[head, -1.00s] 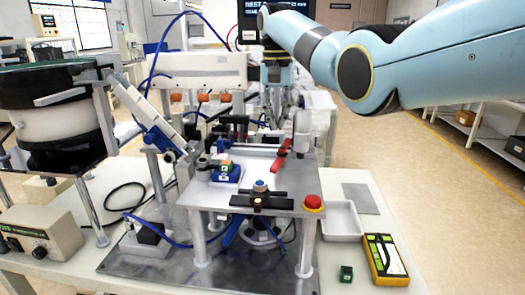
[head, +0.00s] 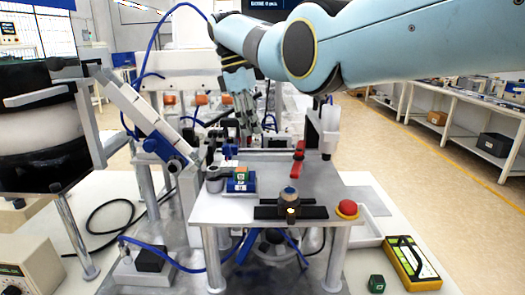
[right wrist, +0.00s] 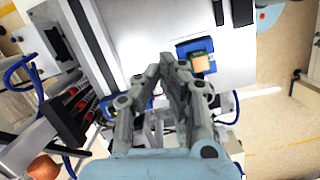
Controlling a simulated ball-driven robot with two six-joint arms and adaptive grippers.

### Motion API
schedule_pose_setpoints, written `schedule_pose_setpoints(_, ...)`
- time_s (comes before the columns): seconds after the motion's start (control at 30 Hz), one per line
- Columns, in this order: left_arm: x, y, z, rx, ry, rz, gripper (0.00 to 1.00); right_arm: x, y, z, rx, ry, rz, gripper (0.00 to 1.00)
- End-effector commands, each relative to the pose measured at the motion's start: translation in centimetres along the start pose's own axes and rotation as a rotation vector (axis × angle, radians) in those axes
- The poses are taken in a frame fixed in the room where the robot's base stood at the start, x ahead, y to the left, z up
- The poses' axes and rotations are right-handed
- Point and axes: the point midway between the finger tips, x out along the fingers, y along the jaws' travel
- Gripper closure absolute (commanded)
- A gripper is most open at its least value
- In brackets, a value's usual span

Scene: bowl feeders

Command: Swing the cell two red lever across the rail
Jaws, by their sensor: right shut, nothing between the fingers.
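A red lever (head: 298,160) stands at the back right of the raised metal plate (head: 345,185), beside a grey upright post. I cannot tell from its shape which cell it belongs to. My right gripper (head: 257,131) hangs down above the back of the plate, to the left of the lever and apart from it. In the right wrist view its fingers (right wrist: 173,64) are together with nothing between them. The lever is not clearly seen there. My left gripper is not in view.
A red button (head: 347,208) is at the front right corner. A sloped chute (head: 140,115) rises at left. A yellow meter (head: 411,262) and a green block (head: 376,283) lie at right.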

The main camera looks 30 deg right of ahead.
Motion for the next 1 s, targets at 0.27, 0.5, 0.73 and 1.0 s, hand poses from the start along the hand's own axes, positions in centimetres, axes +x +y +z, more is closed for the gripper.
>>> schedule_pose_setpoints(0.27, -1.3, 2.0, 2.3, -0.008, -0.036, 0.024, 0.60, 4.9, -0.1, 0.1, 0.001, -0.004, -0.004, 1.00)
schedule_pose_setpoints(0.5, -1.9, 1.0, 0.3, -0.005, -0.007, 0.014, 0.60, 9.6, 0.0, 0.5, 0.003, -0.002, -0.002, 1.00)
schedule_pose_setpoints(0.73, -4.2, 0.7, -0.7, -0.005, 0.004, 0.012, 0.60, 9.9, 0.0, 3.2, 0.004, 0.000, 0.000, 1.00)
schedule_pose_setpoints(1.0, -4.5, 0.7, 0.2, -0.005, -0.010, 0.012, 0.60, 10.4, -0.1, 4.0, 0.002, 0.000, -0.001, 1.00)
